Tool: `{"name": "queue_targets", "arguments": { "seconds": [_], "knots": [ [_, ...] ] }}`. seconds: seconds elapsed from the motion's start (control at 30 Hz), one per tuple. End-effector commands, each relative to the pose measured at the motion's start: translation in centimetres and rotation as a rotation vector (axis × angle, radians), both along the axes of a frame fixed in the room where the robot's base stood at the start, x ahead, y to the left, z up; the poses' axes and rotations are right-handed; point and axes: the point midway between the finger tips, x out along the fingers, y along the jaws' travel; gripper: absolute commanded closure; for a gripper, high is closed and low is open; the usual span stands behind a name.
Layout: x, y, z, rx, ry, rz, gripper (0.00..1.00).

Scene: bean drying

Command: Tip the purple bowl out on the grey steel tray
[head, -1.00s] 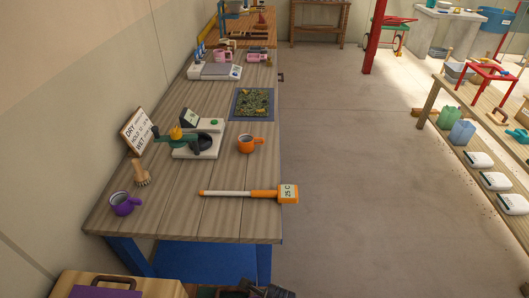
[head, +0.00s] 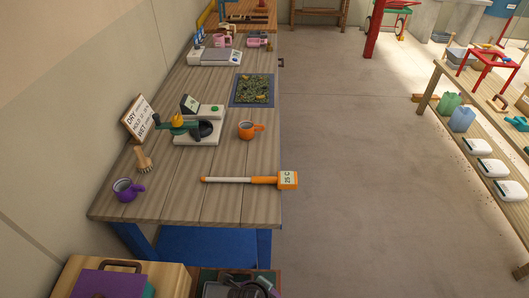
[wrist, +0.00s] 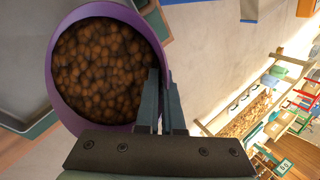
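The purple bowl (wrist: 56,100) fills the left of the wrist view. It is full of brown beans (wrist: 98,68). My gripper (wrist: 162,75) has its two fingers at the bowl's right wall, one inside and one outside, pinching the rim. In the head view only dark parts of my gripper (head: 255,289) show at the bottom edge, and the bowl cannot be made out clearly there. A grey surface (wrist: 22,40) lies beyond the bowl at the left of the wrist view; I cannot tell whether it is the grey steel tray.
A wooden case (head: 170,278) stands at the lower left.

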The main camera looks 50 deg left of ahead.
Motion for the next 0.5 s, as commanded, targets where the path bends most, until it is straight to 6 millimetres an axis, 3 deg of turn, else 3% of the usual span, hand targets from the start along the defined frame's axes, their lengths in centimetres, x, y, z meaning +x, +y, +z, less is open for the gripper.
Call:
{"name": "queue_targets", "arguments": {
  "seconds": [0.27, 0.5],
  "knots": [
    [0.1, 0.1, 0.1, 0.001, -0.003, 0.000, 1.00],
    [-1.4, 0.2, 0.4, -0.017, -0.118, 0.004, 1.00]
  ]
}}
